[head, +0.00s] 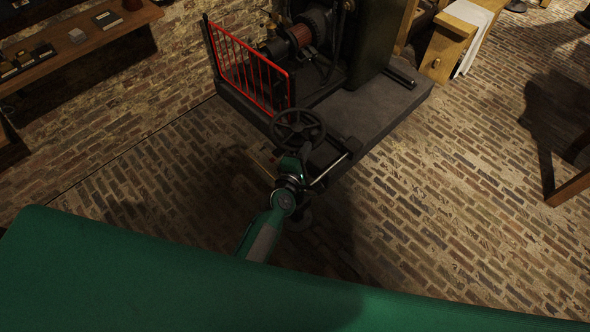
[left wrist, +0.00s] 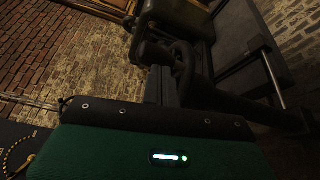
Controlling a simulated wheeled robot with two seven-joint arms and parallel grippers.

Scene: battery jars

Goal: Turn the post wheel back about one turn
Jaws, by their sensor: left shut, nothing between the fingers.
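The post wheel (head: 298,127) is a dark spoked handwheel at the front corner of the machine's base in the head view. My left arm reaches up to it from below, and my left gripper (head: 304,152) is at the wheel's near, lower side. The gripper is shut and empty. Whether its fingers touch the rim or a spoke cannot be told. In the left wrist view, a dark curved part that looks like the wheel (left wrist: 186,68) is close beyond the gripper, dim and partly hidden. My right gripper is in neither view.
The machine stands on a dark plinth (head: 375,105) with a red railing (head: 250,68) to the left of the wheel. A metal rod (head: 330,170) runs close right of my gripper. A wooden shelf (head: 75,45) is at upper left.

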